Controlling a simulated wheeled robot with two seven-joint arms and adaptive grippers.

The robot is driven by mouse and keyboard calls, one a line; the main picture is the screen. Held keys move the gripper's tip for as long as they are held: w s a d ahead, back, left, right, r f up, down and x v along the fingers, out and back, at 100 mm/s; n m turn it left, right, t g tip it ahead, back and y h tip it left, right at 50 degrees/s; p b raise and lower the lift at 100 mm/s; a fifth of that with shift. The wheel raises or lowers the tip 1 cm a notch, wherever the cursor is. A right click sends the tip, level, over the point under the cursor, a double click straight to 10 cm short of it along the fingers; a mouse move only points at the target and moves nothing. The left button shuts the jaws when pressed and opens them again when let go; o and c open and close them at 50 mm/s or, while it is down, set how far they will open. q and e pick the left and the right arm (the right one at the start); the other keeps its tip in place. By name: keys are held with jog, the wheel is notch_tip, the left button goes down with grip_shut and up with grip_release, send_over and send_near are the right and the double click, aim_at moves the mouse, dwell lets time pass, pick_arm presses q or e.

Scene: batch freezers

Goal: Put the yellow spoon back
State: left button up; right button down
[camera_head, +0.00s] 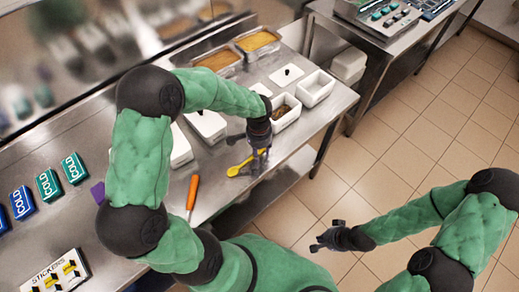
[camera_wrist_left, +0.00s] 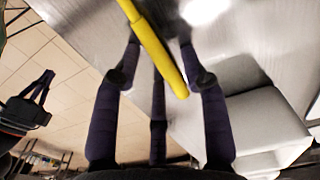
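The yellow spoon (camera_head: 234,169) is at the steel counter's front edge in the head view, its bowl to the left and its handle under my left gripper (camera_head: 262,152). In the left wrist view the spoon's handle (camera_wrist_left: 155,45) runs between the spread fingers of my left gripper (camera_wrist_left: 160,52), with gaps at both sides. I cannot tell whether the spoon touches the counter. My right gripper (camera_head: 324,240) is open and empty over the floor, away from the counter; it also shows in the left wrist view (camera_wrist_left: 40,88).
White tubs stand beside my left gripper, one with brown contents (camera_head: 285,112) and one empty (camera_head: 316,89). An orange-handled tool (camera_head: 192,190) lies on the counter to the left. COLD boxes (camera_head: 48,185) and a stickers box (camera_head: 56,272) are further left.

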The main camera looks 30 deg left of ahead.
aim_at(259, 153)
pick_arm(q)
jog(key=shift+r, duration=0.55)
notch_tip(259, 153, up, 11)
jog(key=p, duration=0.3)
jog(key=shift+s+a+r, duration=0.1)
dwell(1.1)
